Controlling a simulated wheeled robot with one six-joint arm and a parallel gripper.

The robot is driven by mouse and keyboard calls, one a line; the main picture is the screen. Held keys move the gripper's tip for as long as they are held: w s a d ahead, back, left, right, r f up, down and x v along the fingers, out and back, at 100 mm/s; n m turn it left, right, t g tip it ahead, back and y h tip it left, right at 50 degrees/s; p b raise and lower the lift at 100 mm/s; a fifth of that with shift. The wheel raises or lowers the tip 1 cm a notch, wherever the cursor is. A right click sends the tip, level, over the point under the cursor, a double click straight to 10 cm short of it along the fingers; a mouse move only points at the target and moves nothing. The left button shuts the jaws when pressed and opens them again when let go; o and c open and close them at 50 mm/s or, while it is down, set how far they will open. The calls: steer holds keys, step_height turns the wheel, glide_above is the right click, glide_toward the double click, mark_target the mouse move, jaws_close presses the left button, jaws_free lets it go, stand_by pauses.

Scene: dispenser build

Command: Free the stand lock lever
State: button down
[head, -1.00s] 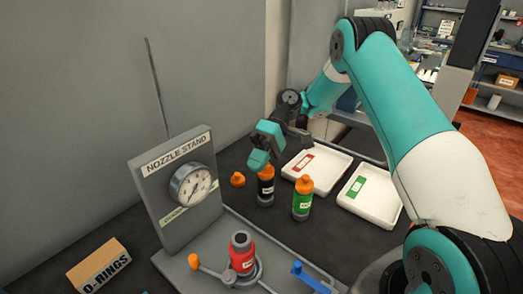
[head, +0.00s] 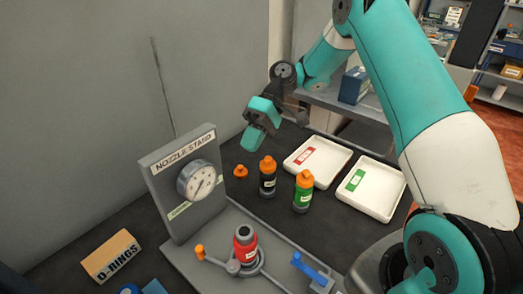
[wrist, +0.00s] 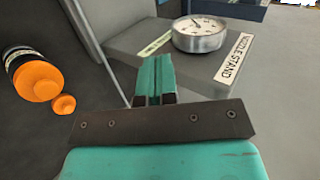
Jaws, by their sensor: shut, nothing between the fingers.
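The nozzle stand (head: 162,190) has a dial gauge (head: 196,181) on its upright panel and a red bottle (head: 244,250) held in a ring on its base. An orange-tipped lever (head: 201,254) sticks out left of the ring, and a blue lever (head: 309,268) sits at the base's right. I cannot tell which is the lock lever. My gripper (head: 255,140) is shut and empty, raised behind the bottles and apart from the stand. In the wrist view its teal fingers (wrist: 155,75) are together, with the gauge (wrist: 200,33) beyond; neither lever shows there.
A black bottle (head: 267,183), a green bottle (head: 303,196) and a loose orange cap (head: 240,171) stand right of the panel. Two white trays (head: 345,163) (head: 400,187) lie farther right. An O-rings box (head: 111,258) is at front left. A wall rises behind.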

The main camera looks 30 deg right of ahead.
steer(key=s+a+r+t+h, duration=0.3)
steer(key=s+a+r, duration=0.6)
steer(key=s+r, duration=0.2)
steer(key=s+d+n+t+h, duration=0.1)
steer(key=s+d+t+h, duration=0.1)
steer(key=s, duration=1)
steer(key=shift+s+r, duration=0.3)
steer(key=shift+r, duration=0.1)
